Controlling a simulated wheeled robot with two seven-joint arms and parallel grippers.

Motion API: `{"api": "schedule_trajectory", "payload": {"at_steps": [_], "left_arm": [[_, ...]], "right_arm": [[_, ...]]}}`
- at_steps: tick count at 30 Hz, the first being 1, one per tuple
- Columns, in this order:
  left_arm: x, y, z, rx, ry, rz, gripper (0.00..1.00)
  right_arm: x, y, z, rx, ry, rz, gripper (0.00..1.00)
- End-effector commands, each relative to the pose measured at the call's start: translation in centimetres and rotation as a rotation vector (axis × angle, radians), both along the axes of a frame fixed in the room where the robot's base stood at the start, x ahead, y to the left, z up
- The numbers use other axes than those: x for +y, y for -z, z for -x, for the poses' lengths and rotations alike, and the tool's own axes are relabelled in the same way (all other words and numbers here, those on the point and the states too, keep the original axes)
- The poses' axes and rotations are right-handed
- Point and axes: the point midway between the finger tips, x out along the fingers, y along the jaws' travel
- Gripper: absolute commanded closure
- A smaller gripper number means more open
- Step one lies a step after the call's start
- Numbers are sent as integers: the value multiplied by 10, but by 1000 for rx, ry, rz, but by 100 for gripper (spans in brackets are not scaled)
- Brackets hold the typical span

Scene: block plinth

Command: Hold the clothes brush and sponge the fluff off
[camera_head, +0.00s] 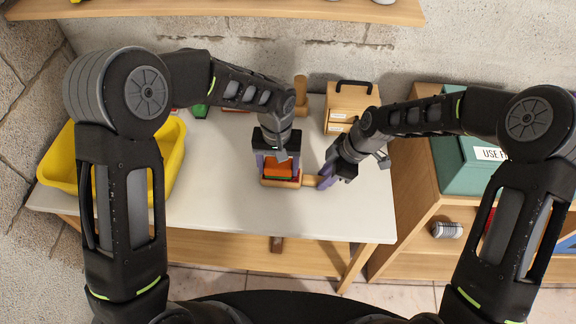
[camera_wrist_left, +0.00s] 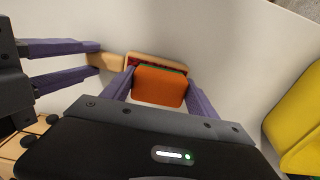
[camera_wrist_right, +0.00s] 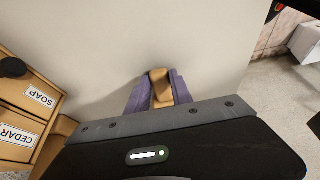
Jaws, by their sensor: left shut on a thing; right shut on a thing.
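The clothes brush is wooden with a red face, and its handle (camera_head: 311,181) points right on the white table. My right gripper (camera_head: 329,177) is shut on this handle, which also shows between its fingers in the right wrist view (camera_wrist_right: 160,87). The orange sponge (camera_head: 278,169) has a green layer beneath. My left gripper (camera_wrist_left: 161,88) is shut on the sponge (camera_wrist_left: 158,90) and holds it over the brush head (camera_wrist_left: 157,61). The sponge hides most of the red face. I cannot tell whether the two touch, and I can make out no fluff.
A yellow tub (camera_head: 172,165) stands at the table's left. A wooden drawer box (camera_head: 350,100) with a black handle and labels SOAP and CEDAR stands at the back right, beside a wooden post (camera_head: 301,92). A green box (camera_head: 466,160) sits on the right shelf. The front table is clear.

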Motion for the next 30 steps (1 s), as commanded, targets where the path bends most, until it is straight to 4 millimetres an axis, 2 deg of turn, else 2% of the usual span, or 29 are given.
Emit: {"api": "schedule_trajectory", "payload": {"at_steps": [4, 6, 8, 24, 30], "left_arm": [[15, 0, 0, 1, -3, -1, 70], [14, -4, 0, 1, -1, -1, 70], [13, -22, -1, -5, -2, 2, 70], [13, -69, -1, -2, -1, 1, 70], [13, -80, 0, 0, 0, 1, 70]], "right_arm": [[-1, 0, 0, -1, 1, 1, 100], [-1, 0, 0, -1, 1, 1, 100], [-1, 0, 0, -1, 1, 1, 100], [0, 0, 0, 0, 0, 0, 100], [0, 0, 0, 0, 0, 0, 100]]}}
